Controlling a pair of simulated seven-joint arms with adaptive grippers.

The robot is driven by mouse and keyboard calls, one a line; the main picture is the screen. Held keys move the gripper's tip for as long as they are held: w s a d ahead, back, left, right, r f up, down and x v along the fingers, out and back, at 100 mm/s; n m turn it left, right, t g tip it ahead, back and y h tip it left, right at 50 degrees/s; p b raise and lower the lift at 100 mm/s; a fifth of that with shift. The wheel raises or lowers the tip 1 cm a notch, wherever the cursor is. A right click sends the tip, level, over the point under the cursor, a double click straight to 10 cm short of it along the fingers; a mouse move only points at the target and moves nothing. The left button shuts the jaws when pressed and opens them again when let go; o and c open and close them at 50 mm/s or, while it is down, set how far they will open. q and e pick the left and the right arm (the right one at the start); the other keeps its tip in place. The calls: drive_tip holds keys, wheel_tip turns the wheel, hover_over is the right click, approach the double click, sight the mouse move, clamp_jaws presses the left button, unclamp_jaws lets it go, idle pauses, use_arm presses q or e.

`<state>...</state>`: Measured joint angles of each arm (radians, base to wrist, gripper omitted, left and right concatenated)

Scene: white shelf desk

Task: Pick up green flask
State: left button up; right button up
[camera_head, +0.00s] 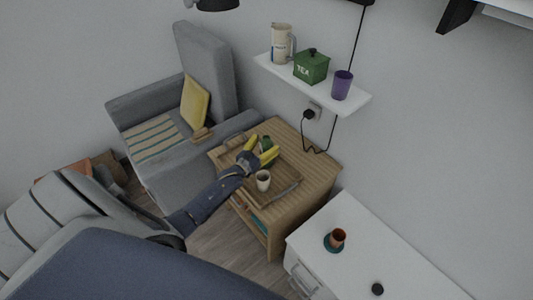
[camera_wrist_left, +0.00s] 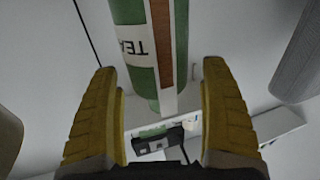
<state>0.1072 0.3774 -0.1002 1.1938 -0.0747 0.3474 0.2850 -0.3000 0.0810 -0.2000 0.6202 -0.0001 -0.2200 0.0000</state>
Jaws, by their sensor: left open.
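The green flask (camera_head: 266,142) stands on the wooden side table, mostly hidden behind my left gripper (camera_head: 261,151) in the head view. In the left wrist view a green cylinder (camera_wrist_left: 143,80), which I take to be the flask, has a brown stripe and a white panel with upside-down lettering. It lies ahead, between the lines of my two yellow fingers. The left gripper is open, with clear gaps between the fingers and the cylinder in the wrist view. How close the fingertips are in depth is hard to tell. My right gripper is in neither view.
A white cup (camera_head: 263,181) stands near the left gripper on the side table (camera_head: 318,165). The wall shelf (camera_head: 357,103) holds a jug (camera_head: 281,44), green tea tin (camera_head: 311,69) and purple cup (camera_head: 342,86). A grey armchair (camera_head: 187,177) is left; a white cabinet (camera_head: 350,225) is right.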

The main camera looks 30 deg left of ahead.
use_arm(q)
drive_tip(key=shift+w, duration=0.15)
drive_tip(key=shift+r, duration=0.1)
drive_tip(key=c, duration=1.7)
